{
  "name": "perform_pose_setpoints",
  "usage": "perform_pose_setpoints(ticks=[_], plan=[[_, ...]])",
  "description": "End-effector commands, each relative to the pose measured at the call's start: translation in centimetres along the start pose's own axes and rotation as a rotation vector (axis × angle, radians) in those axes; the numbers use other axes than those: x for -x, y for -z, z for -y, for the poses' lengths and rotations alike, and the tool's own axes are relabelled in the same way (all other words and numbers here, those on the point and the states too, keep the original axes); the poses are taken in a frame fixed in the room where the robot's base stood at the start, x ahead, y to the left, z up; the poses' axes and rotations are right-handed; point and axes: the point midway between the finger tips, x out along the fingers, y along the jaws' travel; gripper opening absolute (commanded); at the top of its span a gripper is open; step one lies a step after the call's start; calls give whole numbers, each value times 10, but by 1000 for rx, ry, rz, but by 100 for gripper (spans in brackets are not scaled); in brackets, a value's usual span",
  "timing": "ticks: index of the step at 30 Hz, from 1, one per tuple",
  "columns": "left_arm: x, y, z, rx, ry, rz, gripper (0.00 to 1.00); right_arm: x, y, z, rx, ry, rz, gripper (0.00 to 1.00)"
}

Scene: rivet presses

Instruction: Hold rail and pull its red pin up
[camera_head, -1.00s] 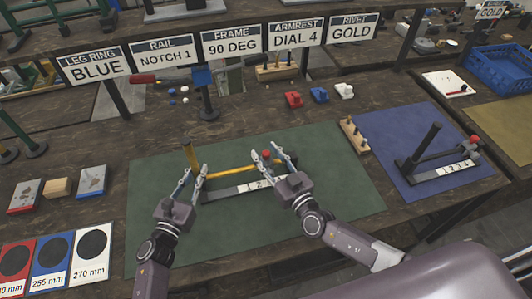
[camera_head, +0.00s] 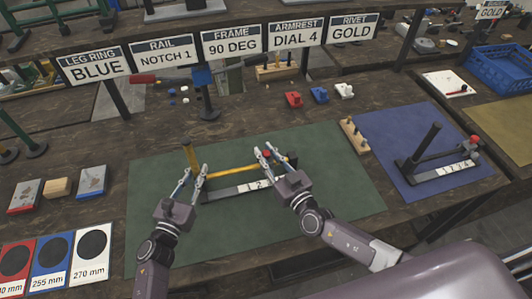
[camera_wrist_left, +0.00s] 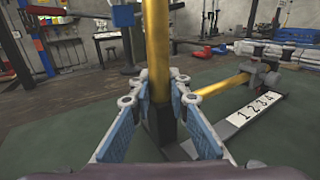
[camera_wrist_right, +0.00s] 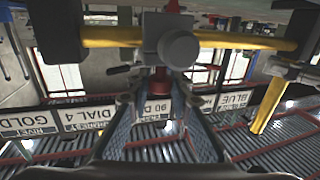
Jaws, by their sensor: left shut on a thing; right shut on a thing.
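The rail stands on the green mat, with a gold upright post (camera_head: 189,153), a gold bar (camera_head: 232,171) and a dark base with a white number strip (camera_head: 251,186). My left gripper (camera_head: 192,176) is shut on the post low down; its pads flank the post (camera_wrist_left: 158,50) in the left wrist view.
A blue mat (camera_head: 425,125) with a similar fixture lies right, a small wooden pin block (camera_head: 354,135) between the mats. Signs (camera_head: 163,54) stand behind. Red, blue and white small blocks (camera_head: 293,99) lie beyond the green mat (camera_head: 335,200), whose front is mostly clear.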

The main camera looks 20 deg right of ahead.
Motion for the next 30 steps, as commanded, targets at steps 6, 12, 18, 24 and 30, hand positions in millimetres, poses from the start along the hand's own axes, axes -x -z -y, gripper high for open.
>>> perform_pose_setpoints(ticks=[6,12,18,24,30], plan=[[0,-1,-1,-1,-2,1,0,0,15,-1,0,-2,-2,0],[0,0,-1,-1,-2,0,0,0,20,-1,1,-1,0,0],[0,0,-2,-3,-3,-1,0,0,21,-1,0,-2,-2,20],[0,0,-1,-1,-3,-1,0,0,20,-1,0,-2,-1,38],[0,0,-1,0,-2,-1,0,0,20,0,0,-1,0,38]])
